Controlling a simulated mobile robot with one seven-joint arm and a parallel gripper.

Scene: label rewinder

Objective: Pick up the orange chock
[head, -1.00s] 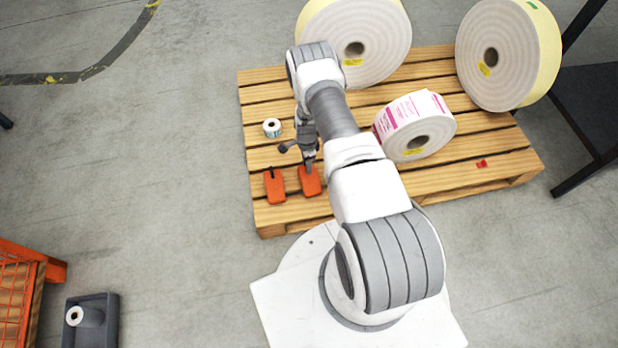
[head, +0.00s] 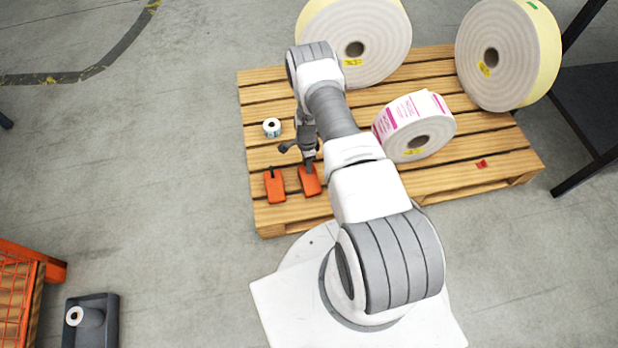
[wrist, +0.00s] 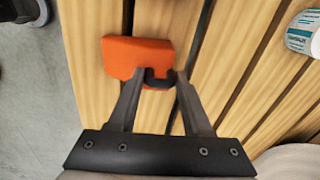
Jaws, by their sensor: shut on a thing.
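Two orange chocks lie side by side on the near left part of the wooden pallet (head: 465,182): a left chock (head: 274,188) and a right chock (head: 310,184). Each has a dark handle on top. My gripper (head: 309,166) reaches down to the right chock. In the wrist view, my gripper (wrist: 160,76) is shut on the black handle of the orange chock (wrist: 135,55), with a finger on each side. I cannot tell whether the chock is clear of the slats. My arm hides part of the pallet in the head view.
A small label roll (head: 271,127) stands on the pallet beyond the chocks. A printed roll (head: 415,125) and two large rolls (head: 378,42) (head: 508,55) stand to the right and behind. A grey holder (head: 98,322) is at the lower left. Floor left of the pallet is clear.

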